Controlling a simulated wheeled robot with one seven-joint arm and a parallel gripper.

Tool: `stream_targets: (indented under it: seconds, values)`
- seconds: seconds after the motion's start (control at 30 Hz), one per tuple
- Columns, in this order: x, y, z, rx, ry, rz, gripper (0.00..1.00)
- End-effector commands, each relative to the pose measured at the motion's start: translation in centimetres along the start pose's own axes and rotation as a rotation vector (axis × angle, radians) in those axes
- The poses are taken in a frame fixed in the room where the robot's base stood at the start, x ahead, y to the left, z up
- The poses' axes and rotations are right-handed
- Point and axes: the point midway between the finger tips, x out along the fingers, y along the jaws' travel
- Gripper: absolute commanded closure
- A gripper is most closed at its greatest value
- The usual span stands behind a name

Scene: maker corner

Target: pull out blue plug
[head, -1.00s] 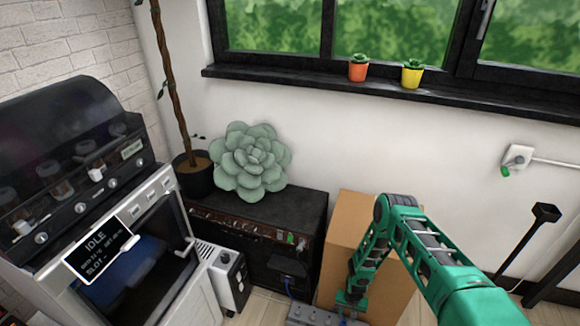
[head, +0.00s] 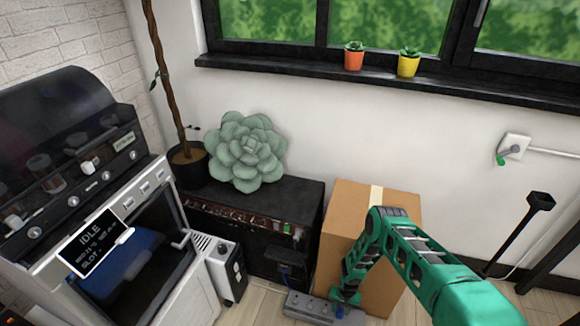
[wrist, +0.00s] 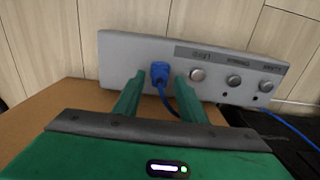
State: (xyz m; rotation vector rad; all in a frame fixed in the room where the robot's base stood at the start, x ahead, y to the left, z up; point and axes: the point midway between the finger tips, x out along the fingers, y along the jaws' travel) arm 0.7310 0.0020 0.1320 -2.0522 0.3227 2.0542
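My gripper (wrist: 159,86) is open, with one green finger on each side of the plug. A gap shows beside the plug, and I cannot tell whether either finger touches it.
A cardboard box (head: 335,225) stands just behind my gripper. A black cabinet (head: 265,205) bears a large succulent (head: 245,152).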

Motion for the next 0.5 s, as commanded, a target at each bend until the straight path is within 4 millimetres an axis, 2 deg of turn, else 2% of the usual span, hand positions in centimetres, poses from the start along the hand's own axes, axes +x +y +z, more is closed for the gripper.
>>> stream_targets:
  seconds: [0.2, 0.5]
  values:
    - [2.0, 0.0, 0.0, 0.0, 0.0, 0.0, 0.62]
    - [2.7, 0.0, 0.0, 0.0, 0.0, 0.0, 0.62]
